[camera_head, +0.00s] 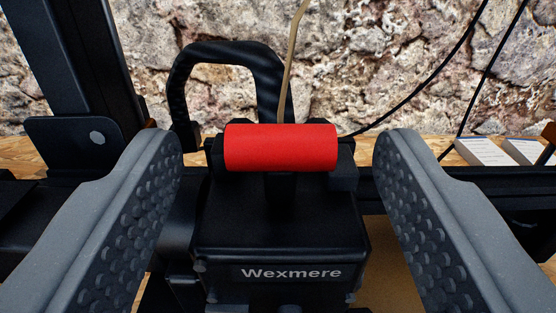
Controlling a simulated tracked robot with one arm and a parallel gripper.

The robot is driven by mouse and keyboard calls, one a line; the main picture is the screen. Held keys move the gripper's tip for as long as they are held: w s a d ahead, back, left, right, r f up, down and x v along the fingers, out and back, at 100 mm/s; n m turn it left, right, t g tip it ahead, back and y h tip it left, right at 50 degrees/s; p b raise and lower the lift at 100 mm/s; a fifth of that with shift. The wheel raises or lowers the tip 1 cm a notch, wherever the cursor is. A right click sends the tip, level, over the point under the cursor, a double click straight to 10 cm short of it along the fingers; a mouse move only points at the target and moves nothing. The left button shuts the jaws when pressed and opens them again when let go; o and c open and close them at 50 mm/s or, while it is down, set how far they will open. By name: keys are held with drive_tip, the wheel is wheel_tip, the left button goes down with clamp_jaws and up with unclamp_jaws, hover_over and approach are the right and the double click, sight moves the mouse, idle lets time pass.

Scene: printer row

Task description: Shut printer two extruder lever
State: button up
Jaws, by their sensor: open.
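A black extruder block (280,220) labelled "Wexmere" is in the middle of the view. A red cylindrical lever grip (280,148) lies across its top, on a short dark stem. My gripper (280,165) is open, with one grey studded finger to the left of the red grip and one to the right. Neither finger touches the grip. The lever's pivot and the lower part of the block are hidden. No number for this printer shows.
A black upright (82,60) with a bracket stands at the left. A dark crossbar (365,188) runs behind the block. A tan filament (292,60) and a thick black cable loop (225,52) rise behind the grip. White boxes (485,152) lie at the right, before a stone wall.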

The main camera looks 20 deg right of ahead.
drive_tip(key=c, duration=1)
drive_tip(key=shift+r+g+p, duration=0.3)
drive_tip(key=shift+p, duration=0.5)
drive_tip(key=shift+w+d+r+g+p, duration=0.15)
drive_tip(key=shift+g+p, duration=0.25)
drive_tip(key=shift+p, duration=0.65)
drive_tip(key=g+y+p, duration=0.1)
drive_tip(key=p, duration=0.3)
drive_tip(key=shift+w+r+g+p, duration=0.1)
drive_tip(key=shift+r+g+p, duration=0.05)
drive_tip(key=shift+g+p, duration=0.45)
drive_tip(key=shift+p, duration=0.7)
drive_tip(key=shift+w+p, duration=0.1)
drive_tip(key=shift+p, duration=0.4)
